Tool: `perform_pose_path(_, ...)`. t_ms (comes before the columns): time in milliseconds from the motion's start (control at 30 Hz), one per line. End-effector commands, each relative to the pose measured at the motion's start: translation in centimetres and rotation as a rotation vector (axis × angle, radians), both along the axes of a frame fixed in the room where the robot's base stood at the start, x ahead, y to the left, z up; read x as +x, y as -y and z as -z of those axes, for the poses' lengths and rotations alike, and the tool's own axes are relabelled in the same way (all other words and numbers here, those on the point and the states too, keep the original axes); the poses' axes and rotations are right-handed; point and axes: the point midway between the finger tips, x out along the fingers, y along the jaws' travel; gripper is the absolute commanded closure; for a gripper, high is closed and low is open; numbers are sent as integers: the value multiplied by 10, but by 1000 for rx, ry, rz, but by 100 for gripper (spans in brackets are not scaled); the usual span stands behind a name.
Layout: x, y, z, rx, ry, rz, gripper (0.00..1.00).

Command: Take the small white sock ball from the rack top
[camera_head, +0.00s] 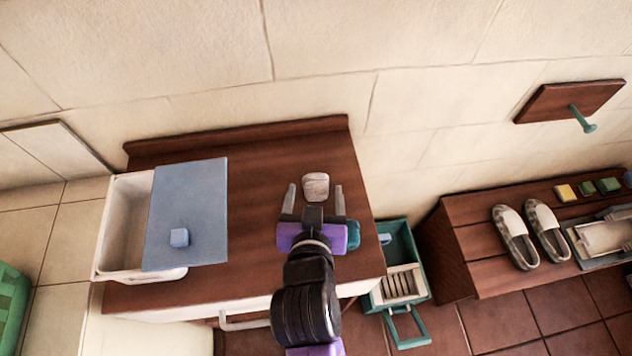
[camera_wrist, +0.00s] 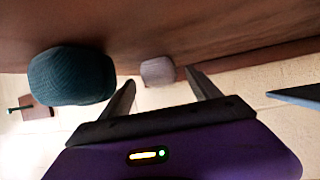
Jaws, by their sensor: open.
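The small white sock ball (camera_head: 316,181) rests on the brown wooden rack top (camera_head: 265,165) near its back edge. My gripper (camera_head: 314,193) is open and empty, with a finger on either side of the ball as seen from the head. In the wrist view, the ball (camera_wrist: 157,70) appears pale grey, beyond the tips of my gripper (camera_wrist: 165,78) and apart from them. A larger dark teal ball (camera_wrist: 72,76) is closer, outside the left finger there. In the head view, the teal ball (camera_head: 354,235) is partly hidden behind my purple gripper body.
A teal crate (camera_head: 405,240) stands right of the rack. A low bench (camera_head: 470,240) holds slippers (camera_head: 530,235). A wall peg (camera_head: 582,118) juts out.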

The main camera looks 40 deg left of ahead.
Motion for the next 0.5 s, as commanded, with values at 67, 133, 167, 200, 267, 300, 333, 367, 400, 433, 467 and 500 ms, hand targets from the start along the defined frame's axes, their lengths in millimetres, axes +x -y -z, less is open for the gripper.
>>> perform_pose_path(67,8,-6,4,-2,0,0,28)
perform_pose_path(133,12,-9,6,-1,1,0,28)
perform_pose_path(167,14,-10,8,-2,0,0,28)
perform_pose_path(200,15,-11,9,-2,0,0,28)
perform_pose_path(267,15,-12,9,-1,1,0,28)
perform_pose_path(300,16,-12,9,-1,1,0,28)
perform_pose_path(333,15,-12,9,0,0,1,28)
perform_pose_path(367,15,-12,9,0,0,0,28)
perform_pose_path(400,15,-12,9,0,0,0,28)
perform_pose_path(433,15,-11,9,0,0,1,28)
perform_pose_path(467,15,-11,9,0,0,1,32)
perform_pose_path(500,15,-11,9,0,0,1,40)
